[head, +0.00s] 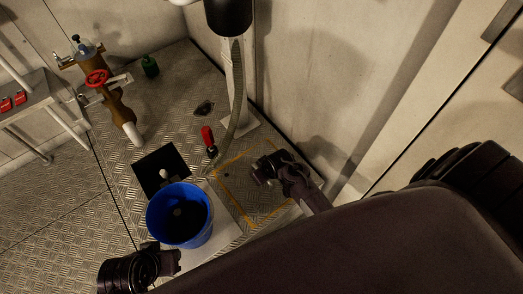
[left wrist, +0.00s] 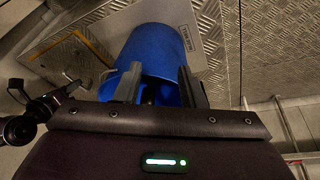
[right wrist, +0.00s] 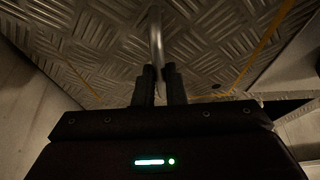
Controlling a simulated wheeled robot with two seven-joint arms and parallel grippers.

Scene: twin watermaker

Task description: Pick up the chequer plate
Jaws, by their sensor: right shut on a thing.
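The chequer plate (head: 238,192) is a patterned metal panel in the floor, with yellow lines around it in the head view. My right gripper (head: 264,174) is over its far right part. In the right wrist view, the chequer plate (right wrist: 95,45) fills the upper part, and my right gripper (right wrist: 159,72) is shut on a thin upright metal handle (right wrist: 156,35) on it. My left gripper (head: 172,262) is below the blue bucket in the head view. In the left wrist view its fingers (left wrist: 160,88) are apart, with the bucket between and beyond them.
The blue bucket (head: 180,235) stands left of the plate, near a dark square (head: 147,181) in the floor. A red-handled tool (head: 208,138) and hose are beyond the plate. A brown pipe with a red valve wheel (head: 97,78) stands farther left. A wall rises at right.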

